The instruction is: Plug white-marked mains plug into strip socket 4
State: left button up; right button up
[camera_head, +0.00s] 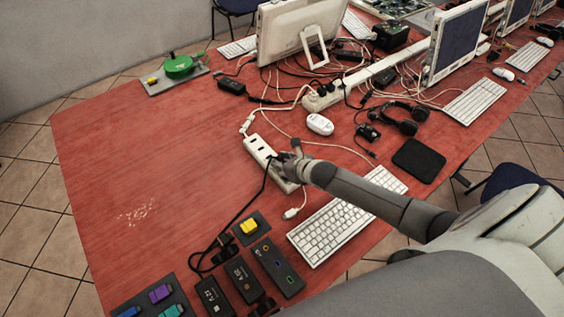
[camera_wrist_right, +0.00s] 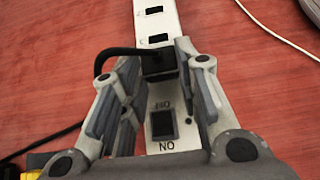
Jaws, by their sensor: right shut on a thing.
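The white power strip (camera_head: 256,147) lies on the red table in the middle of the head view. In the right wrist view the strip (camera_wrist_right: 144,25) runs away from me, with dark sockets and a black ON/OFF switch (camera_wrist_right: 163,124). My right gripper (camera_head: 284,159) is over the strip. In the wrist view the gripper (camera_wrist_right: 164,68) is shut on a black plug (camera_wrist_right: 158,64) with a black cable. The plug covers the strip just beyond the switch. I cannot tell whether its pins are in a socket, and I see no white mark on it. My left gripper is out of view.
A white keyboard (camera_head: 332,232) and a white mouse (camera_head: 319,124) lie near the strip. A yellow block (camera_head: 249,226) and several dark boxes sit at the front. Another strip (camera_head: 322,98) and tangled cables lie behind. The table's left side is mostly clear.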

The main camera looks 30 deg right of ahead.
jog(key=shift+f, duration=0.4)
jog(key=o, duration=1.2)
jog(key=v, duration=1.2)
